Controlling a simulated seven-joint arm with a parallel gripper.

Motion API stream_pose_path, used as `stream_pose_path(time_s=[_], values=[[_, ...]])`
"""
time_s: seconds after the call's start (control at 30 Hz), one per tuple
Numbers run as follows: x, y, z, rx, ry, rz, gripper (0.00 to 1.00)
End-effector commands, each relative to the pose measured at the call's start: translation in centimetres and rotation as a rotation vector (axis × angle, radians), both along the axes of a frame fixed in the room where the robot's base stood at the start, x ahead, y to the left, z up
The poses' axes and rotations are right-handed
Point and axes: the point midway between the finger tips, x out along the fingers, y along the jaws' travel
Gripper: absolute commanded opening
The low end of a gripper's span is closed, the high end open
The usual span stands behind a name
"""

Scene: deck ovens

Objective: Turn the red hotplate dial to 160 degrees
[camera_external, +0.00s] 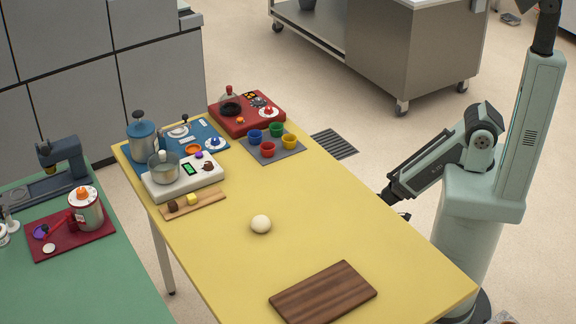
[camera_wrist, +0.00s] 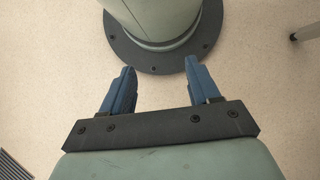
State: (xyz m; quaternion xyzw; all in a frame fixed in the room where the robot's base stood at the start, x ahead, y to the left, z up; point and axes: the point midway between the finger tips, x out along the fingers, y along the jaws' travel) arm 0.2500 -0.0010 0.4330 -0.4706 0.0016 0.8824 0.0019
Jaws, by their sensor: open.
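A red hotplate (camera_external: 238,120) stands at the far end of the yellow table in the external view. It has a dark round plate (camera_external: 231,108) on top and a red dial (camera_external: 268,111) on a pale disc at its right. The dial's marks are too small to read. My gripper (camera_wrist: 160,82) is open and empty in the wrist view, its two blue fingers apart above the floor near my base. In the external view my arm's end is beside the table's right edge, well away from the hotplate.
A white hotplate (camera_external: 197,181) with a pot (camera_external: 164,166) stands left of the red one. Coloured cups (camera_external: 268,149) sit on a grey mat in front of it. A pale ball (camera_external: 261,224) and a wooden board (camera_external: 299,304) lie nearer. The table's right middle is clear.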

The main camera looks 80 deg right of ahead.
Motion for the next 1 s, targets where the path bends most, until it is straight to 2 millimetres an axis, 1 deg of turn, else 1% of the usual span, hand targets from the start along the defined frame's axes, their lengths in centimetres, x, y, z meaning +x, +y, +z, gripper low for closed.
stream_pose_path(time_s=[0.07, 0.17, 0.27, 0.37, 0.4, 0.47, 0.6, 0.67, 0.8, 0.87, 0.9, 1.0], values=[[0.1, 0.0, 0.0, 0.001, -0.001, 0.001, 0.61], [0.9, -0.2, 0.0, 0.006, -0.005, 0.011, 0.61], [2.9, -0.8, 0.0, 0.02, -0.019, 0.036, 0.61], [5.9, -1.8, 0.3, 0.039, -0.036, 0.076, 0.61], [7.3, -2.3, 0.5, 0.047, -0.045, 0.096, 0.61], [9.3, -3.1, 0.9, 0.059, -0.055, 0.125, 0.61], [13.8, -5.3, 2.2, 0.084, -0.079, 0.193, 0.61], [15.7, -6.3, 2.9, 0.093, -0.087, 0.222, 0.61], [20.0, -8.9, 4.8, 0.11, -0.106, 0.287, 0.61], [21.7, -10.1, 5.8, 0.118, -0.113, 0.315, 0.61], [22.9, -10.9, 6.5, 0.121, -0.119, 0.333, 0.61], [25.7, -13.1, 8.3, 0.128, -0.128, 0.377, 0.61]])
